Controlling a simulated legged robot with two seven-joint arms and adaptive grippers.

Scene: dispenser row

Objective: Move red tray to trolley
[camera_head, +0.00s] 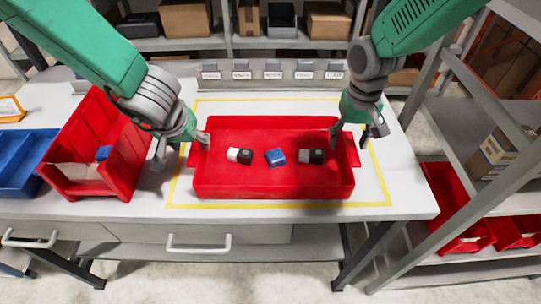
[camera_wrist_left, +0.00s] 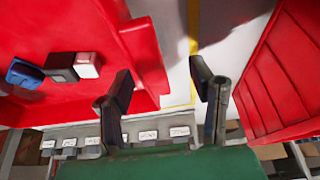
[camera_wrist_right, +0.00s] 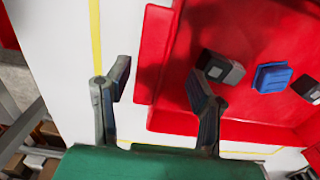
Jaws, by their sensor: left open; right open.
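The red tray (camera_head: 270,188) lies on the table inside a yellow outline, with three small items in it: a white-and-black block (camera_head: 239,156), a blue block (camera_head: 275,157) and a grey-and-black block (camera_head: 311,156). My left gripper (camera_head: 182,150) is open at the tray's left end. In the left wrist view the tray's side handle (camera_wrist_left: 150,65) shows between its fingers (camera_wrist_left: 163,85). My right gripper (camera_head: 357,138) is open at the tray's right end. In the right wrist view the other handle (camera_wrist_right: 155,50) shows between its fingers (camera_wrist_right: 160,83). Contact cannot be told. I cannot identify a trolley.
A red bin (camera_head: 85,180) holding a blue item stands close left of my left gripper, beside a blue bin (camera_head: 25,160). Labelled dispensers (camera_head: 272,75) line the table's back. A grey shelf rack (camera_head: 470,130) with red bins stands at the right.

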